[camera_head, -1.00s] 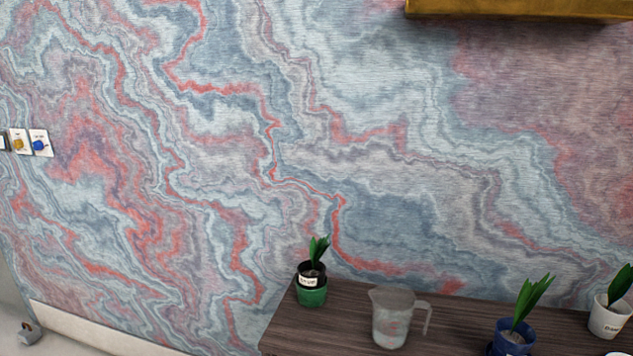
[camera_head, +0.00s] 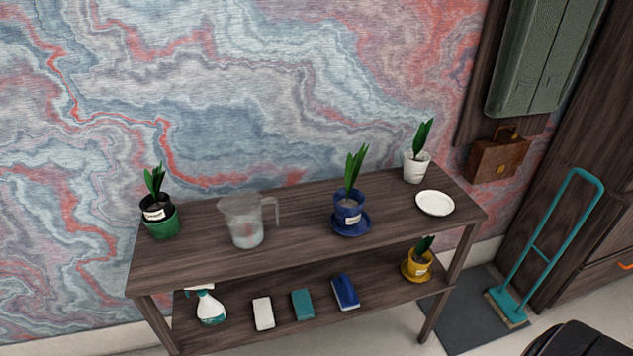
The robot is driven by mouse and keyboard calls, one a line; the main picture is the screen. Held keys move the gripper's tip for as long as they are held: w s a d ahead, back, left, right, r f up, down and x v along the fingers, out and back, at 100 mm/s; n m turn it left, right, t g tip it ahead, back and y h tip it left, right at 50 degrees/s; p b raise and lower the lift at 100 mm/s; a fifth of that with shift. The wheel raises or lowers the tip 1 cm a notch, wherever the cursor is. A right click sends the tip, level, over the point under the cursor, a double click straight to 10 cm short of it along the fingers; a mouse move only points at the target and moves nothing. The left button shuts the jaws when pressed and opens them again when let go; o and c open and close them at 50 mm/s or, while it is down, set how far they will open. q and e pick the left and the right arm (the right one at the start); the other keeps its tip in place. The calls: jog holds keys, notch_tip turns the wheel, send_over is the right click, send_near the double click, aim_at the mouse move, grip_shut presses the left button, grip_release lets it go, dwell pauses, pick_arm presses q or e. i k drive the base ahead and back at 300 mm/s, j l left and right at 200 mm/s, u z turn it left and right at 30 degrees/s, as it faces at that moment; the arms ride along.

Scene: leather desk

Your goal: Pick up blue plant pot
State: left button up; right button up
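The blue plant pot (camera_head: 346,209) stands upright on a blue saucer (camera_head: 352,228) on the top shelf of a dark wooden rack. It has a small white label and holds a plant with green upright leaves (camera_head: 355,170). A clear measuring jug is to its left, and a white pot and white plate are to its right. Neither of my grippers shows in the head view.
On the top shelf (camera_head: 300,250) are a clear jug (camera_head: 246,222), a green pot (camera_head: 163,224), a white pot (camera_head: 415,168) and a white plate (camera_head: 435,204). The lower shelf holds a spray bottle (camera_head: 210,309), sponges or brushes and a yellow pot (camera_head: 416,268). A teal-handled tool (camera_head: 540,255) stands at right.

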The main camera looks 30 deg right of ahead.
aim_at(349, 202)
jog(key=i+j+z, duration=0.35)
jog(key=i+j, duration=0.15)
jog(key=i+j+z, duration=0.35)
jog(key=i+j, duration=0.3)
